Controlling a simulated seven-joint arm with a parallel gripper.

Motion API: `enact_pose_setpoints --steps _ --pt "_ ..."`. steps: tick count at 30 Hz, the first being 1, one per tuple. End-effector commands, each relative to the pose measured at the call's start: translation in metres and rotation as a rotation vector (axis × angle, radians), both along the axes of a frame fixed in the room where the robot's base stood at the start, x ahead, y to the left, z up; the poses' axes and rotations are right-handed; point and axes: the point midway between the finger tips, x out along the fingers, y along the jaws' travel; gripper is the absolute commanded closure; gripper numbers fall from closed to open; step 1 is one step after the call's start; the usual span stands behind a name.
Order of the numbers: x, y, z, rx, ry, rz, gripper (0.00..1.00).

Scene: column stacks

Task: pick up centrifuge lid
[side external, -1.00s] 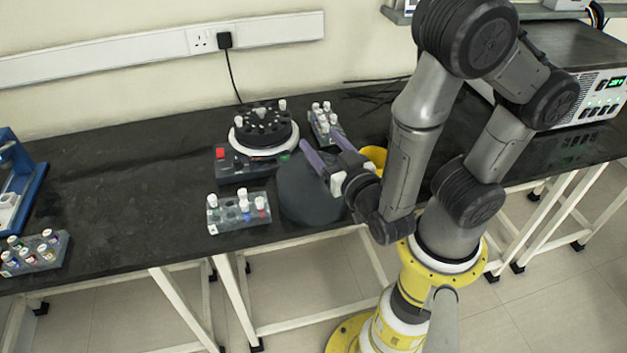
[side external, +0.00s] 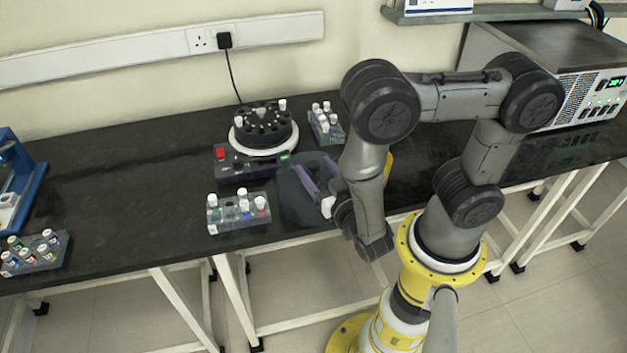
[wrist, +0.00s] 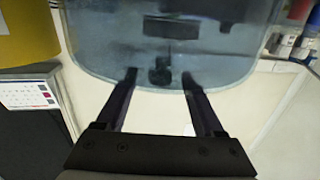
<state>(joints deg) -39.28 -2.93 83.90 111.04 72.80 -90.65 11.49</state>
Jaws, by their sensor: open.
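The centrifuge lid (side external: 290,203), a dark see-through cover, is on the bench in front of the centrifuge (side external: 232,165). In the wrist view the lid (wrist: 215,55) fills the upper middle, with a small dark knob (wrist: 160,72) near its lower edge. My gripper (side external: 316,172) is at the lid's right side, its purple fingers open. In the wrist view the gripper's fingertips (wrist: 159,78) appear on either side of the knob with gaps; contact cannot be told. The centrifuge rotor is uncovered and holds a few tubes.
A tube rack (side external: 238,222) stands close left of the lid, another rack (side external: 330,135) behind it. A yellow container (side external: 388,166) is partly hidden by my arm; it also shows in the wrist view (wrist: 25,35).

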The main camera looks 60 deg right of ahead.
Motion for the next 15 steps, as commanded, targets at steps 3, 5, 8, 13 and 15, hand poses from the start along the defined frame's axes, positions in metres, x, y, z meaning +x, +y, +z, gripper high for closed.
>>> enact_pose_setpoints --steps 3,5,8,13,15 --pt "0.007 -0.006 -0.001 0.002 0.0 -0.005 0.3" --pt "0.012 -0.009 -0.001 0.001 0.0 -0.006 0.3" --pt "0.02 -0.015 -0.001 0.0 -0.001 -0.006 0.3" --pt "0.033 -0.023 -0.002 0.0 0.0 -0.004 0.3" --pt "0.036 -0.025 -0.002 -0.001 -0.001 -0.004 0.3"
